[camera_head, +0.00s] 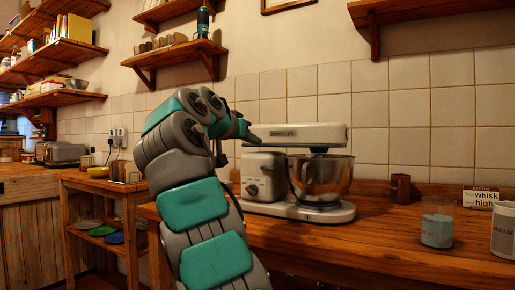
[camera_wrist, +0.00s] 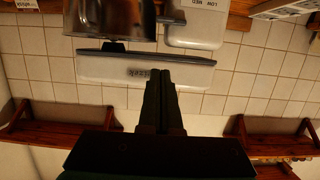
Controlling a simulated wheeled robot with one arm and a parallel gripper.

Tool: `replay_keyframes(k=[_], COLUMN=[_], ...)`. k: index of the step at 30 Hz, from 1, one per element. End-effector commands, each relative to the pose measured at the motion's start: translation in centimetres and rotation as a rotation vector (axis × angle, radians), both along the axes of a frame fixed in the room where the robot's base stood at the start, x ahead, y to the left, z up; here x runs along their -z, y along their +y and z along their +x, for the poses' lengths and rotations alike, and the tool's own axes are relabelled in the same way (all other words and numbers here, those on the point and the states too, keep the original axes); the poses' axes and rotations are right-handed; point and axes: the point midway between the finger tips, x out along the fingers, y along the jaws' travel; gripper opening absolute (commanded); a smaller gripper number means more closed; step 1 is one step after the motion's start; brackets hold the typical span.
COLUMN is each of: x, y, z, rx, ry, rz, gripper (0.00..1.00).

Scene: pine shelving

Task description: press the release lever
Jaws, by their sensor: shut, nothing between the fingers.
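A white stand mixer (camera_head: 300,134) with a dark band under its head stands on the wooden counter, its metal bowl (camera_head: 322,177) below the head. I cannot clearly make out the release lever in either view. My gripper (camera_head: 256,139) is shut and empty at the left end of the mixer head in the head view. In the wrist view, which is upside down, the shut fingers (camera_wrist: 165,68) overlap the mixer head (camera_wrist: 105,70). The bowl (camera_wrist: 110,18) and the mixer's control body (camera_wrist: 195,28) show beyond. I cannot tell whether the fingertips touch the mixer.
The wooden counter (camera_head: 390,245) holds a brown mug (camera_head: 400,187), a glass beaker with blue contents (camera_head: 437,228), a white canister (camera_head: 504,232) and a sign reading "whisk high" (camera_head: 481,199). A wall shelf (camera_head: 175,53) hangs above my arm. The counter's front middle is clear.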

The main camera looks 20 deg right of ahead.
Motion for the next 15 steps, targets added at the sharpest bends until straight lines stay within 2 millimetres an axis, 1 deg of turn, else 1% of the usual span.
replay_keyframes(k=[5, 15], x=[0.6, 2.1], y=[-1.8, -6.9], z=[1.3, 5.3], rx=[0.002, 0.003], ry=[0.002, 0.004], rz=[0.002, 0.003], gripper=[0.00, 0.00])
